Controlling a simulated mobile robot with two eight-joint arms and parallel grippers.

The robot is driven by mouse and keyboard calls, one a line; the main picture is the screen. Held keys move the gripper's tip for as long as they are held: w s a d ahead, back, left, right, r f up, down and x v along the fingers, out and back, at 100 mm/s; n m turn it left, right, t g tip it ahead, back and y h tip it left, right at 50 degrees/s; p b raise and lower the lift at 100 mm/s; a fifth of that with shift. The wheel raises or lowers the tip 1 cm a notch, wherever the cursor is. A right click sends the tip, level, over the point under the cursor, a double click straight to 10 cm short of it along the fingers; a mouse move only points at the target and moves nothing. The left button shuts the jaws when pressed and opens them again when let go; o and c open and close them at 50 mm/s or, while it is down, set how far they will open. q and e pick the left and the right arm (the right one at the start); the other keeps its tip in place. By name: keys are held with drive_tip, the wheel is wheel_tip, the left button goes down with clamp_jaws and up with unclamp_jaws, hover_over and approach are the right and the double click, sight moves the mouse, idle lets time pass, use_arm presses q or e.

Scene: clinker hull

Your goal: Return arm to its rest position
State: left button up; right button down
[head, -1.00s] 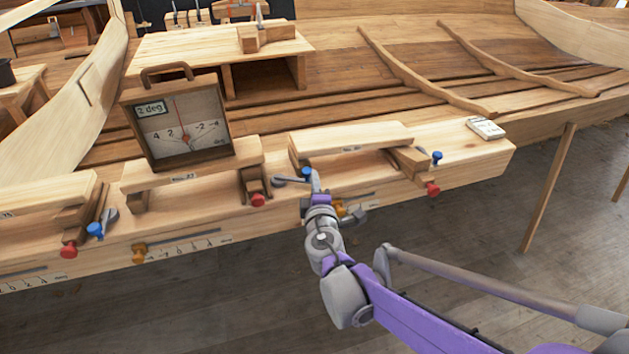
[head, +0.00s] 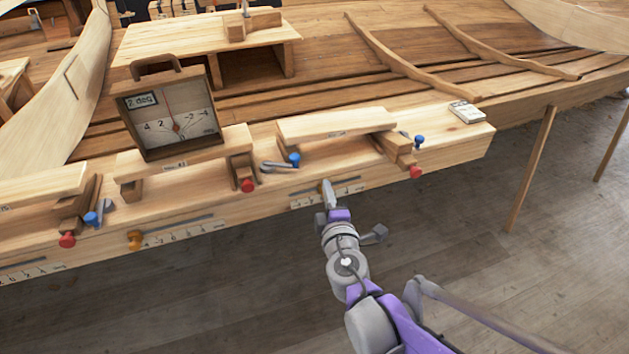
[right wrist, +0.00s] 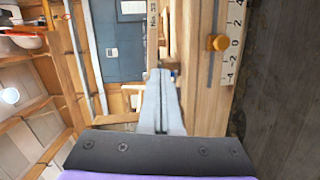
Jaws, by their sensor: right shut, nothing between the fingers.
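My right arm comes in from the lower right in the head view. My right gripper (head: 326,190) is in front of the bench's front face, at the scale strip below the middle plank. Its fingers are shut and empty. In the right wrist view the closed fingers (right wrist: 162,104) point along the bench's wooden edge, with nothing between them. No left arm or left gripper shows in either view.
A dial gauge reading "2 deg" (head: 172,112) stands on the bench (head: 440,155). Red knobs, blue knobs (head: 294,159) and an orange knob (head: 134,239) stick out along the front. A small notepad (head: 466,112) lies at the right end. Open floor (head: 530,270) is at lower right.

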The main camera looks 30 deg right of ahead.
drive_tip(key=shift+s+d, duration=0.1)
drive_tip(key=shift+s, duration=0.4)
drive_tip(key=shift+s, duration=0.1)
